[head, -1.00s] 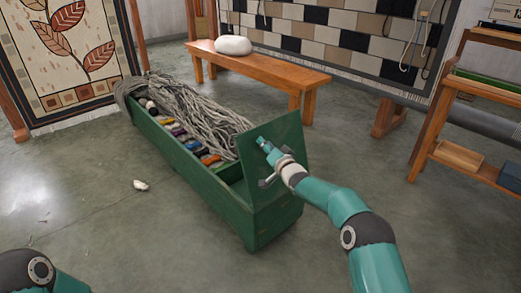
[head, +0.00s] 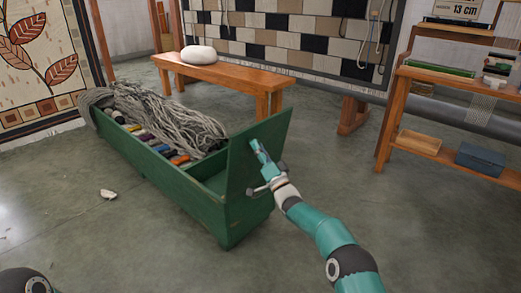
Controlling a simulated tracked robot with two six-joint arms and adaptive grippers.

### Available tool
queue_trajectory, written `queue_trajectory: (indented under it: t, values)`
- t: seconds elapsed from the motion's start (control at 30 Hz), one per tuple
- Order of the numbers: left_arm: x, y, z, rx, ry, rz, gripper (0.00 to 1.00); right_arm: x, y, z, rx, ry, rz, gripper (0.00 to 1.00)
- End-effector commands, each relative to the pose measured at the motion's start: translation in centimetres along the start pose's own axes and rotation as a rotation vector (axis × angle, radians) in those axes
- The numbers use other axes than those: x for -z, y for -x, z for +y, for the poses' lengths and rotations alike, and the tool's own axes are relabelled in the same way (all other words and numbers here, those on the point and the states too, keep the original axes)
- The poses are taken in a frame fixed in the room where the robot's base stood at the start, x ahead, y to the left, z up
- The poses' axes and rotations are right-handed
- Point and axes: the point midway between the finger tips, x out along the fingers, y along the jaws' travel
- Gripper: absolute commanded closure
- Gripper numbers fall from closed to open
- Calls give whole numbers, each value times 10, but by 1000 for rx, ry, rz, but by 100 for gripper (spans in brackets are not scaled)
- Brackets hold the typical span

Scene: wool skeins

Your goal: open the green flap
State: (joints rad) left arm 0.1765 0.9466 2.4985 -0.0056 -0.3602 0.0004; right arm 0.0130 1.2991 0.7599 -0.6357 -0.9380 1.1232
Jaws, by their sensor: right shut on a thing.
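The green flap (head: 240,155) is a flat panel at the near right end of the long green box (head: 170,185). It stands raised above the box and leans outward to the right. Part of the box's inside shows open beside it. My right gripper (head: 258,152) is at the outer face of the flap, shut on it; its fingers hide the exact spot it grips. My left gripper is out of view; only a piece of my left arm shows at the bottom left corner.
Grey wool (head: 165,122) and several coloured skeins (head: 160,148) fill the box's far part. A wooden bench (head: 235,78) with a white bundle (head: 198,54) stands behind. Wooden shelves (head: 415,143) are at right. A small white piece (head: 108,194) lies on otherwise clear floor at left.

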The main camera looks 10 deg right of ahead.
Motion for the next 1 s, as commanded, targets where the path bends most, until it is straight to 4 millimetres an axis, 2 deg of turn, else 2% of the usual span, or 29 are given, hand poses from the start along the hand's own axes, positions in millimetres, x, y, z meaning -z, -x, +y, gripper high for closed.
queue_trajectory:
  t: [0.03,0.33,0.37,0.5,1.0]
  values:
    - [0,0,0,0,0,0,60,1,2,5,-10,-5,5,100]
    - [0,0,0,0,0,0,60,-3,0,4,-7,-9,1,100]
    - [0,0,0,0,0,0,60,-3,0,3,-7,-9,0,66]
    - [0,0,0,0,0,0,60,-4,-1,2,-3,-9,-1,43]
    - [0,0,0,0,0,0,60,-5,3,-1,4,-6,-4,43]
